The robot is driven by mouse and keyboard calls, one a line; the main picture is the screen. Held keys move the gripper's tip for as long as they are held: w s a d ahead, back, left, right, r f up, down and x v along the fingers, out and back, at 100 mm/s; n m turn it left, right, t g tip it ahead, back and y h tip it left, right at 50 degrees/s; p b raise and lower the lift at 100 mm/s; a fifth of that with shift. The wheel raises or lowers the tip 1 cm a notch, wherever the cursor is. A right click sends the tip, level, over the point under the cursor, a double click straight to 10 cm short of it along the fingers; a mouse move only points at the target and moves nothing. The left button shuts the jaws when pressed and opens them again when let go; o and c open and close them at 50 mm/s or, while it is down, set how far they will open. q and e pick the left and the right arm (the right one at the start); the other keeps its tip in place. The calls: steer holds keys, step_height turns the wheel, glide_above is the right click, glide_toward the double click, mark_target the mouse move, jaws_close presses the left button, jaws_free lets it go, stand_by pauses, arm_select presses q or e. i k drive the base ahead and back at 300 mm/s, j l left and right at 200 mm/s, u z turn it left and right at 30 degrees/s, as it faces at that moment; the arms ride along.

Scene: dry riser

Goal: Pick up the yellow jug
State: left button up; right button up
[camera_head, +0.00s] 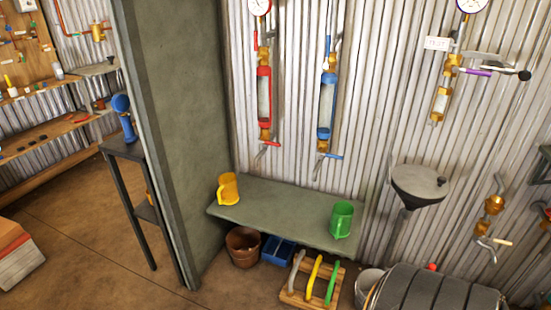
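The yellow jug (229,188) stands upright near the left end of a grey-green shelf (275,206) against the corrugated wall. Its handle side faces left. A green jug (341,219) stands on the same shelf near its right end, well apart from the yellow one. Neither of my grippers shows in the head view, and nothing touches the yellow jug.
A grey partition (180,120) rises just left of the shelf. Below the shelf are a brown bucket (243,246), a blue bin (278,251) and a wooden rack (310,283) with coloured handles. A large dark barrel (435,290) lies at the lower right. Open floor (90,240) is at left.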

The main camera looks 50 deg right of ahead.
mark_target(227, 194)
steer(key=z, duration=1.2)
steer(key=i+l, duration=0.1)
steer(key=i, duration=0.3)
